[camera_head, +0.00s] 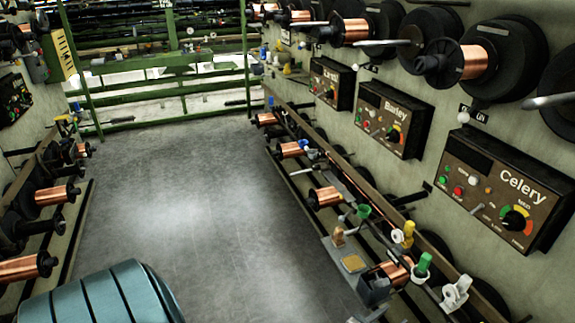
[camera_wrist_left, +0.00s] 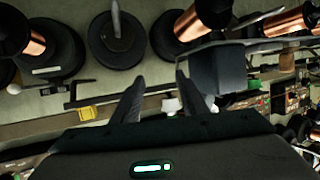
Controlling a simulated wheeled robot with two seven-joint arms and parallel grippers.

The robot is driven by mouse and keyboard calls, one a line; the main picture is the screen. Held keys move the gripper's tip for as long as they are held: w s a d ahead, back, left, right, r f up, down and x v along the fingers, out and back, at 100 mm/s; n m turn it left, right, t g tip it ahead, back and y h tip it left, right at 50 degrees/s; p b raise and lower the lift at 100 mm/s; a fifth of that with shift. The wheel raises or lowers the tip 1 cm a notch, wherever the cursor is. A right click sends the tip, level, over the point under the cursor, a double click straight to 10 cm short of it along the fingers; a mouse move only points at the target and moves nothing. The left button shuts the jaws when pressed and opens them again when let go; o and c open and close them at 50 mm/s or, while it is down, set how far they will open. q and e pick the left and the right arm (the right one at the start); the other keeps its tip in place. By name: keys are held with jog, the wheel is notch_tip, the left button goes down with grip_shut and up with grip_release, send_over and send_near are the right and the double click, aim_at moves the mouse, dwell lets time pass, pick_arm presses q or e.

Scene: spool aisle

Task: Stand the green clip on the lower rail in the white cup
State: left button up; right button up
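A green clip (camera_head: 424,262) is at the lower rail on the right side of the aisle, in the head view. A small white piece (camera_head: 419,276) shows directly under it; I cannot tell whether this is a cup or part of a holder. A second green piece (camera_head: 363,211), cup-like, is farther back along the same rail. A white clip-shaped piece (camera_head: 455,293) is nearer the front. My left gripper (camera_wrist_left: 160,84) is open in the left wrist view, with nothing visible between its fingertips. Neither gripper shows in the head view.
A yellow piece (camera_head: 408,230) is near the green clip. Copper spools (camera_head: 323,197) line the rail. The Celery control box (camera_head: 498,187) hangs on the wall above. A yellow item (camera_wrist_left: 88,113) and a dark block (camera_wrist_left: 220,68) show in the wrist view. The grey floor (camera_head: 180,200) is clear.

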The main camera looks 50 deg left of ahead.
pick_arm(q)
jog(key=s+f+g, duration=0.6)
jog(key=s+f, duration=0.9)
jog(key=f, duration=0.2)
jog(key=s+a+f+g, duration=0.1)
jog(key=s+f+g, duration=0.1)
jog(key=s+f, duration=0.2)
jog(key=s+a+f+m+g, duration=0.1)
jog(key=s+f, duration=0.3)
jog(key=s, duration=0.6)
jog(key=s+a+f+g, duration=0.1)
jog(key=s+f+g, duration=0.1)
jog(key=s+f, duration=0.2)
jog(key=s, duration=0.3)
jog(key=shift+s+m+g, duration=0.25)
jog(key=shift+m+g, duration=0.05)
jog(key=shift+w+r, duration=0.1)
jog(key=shift+r, duration=0.05)
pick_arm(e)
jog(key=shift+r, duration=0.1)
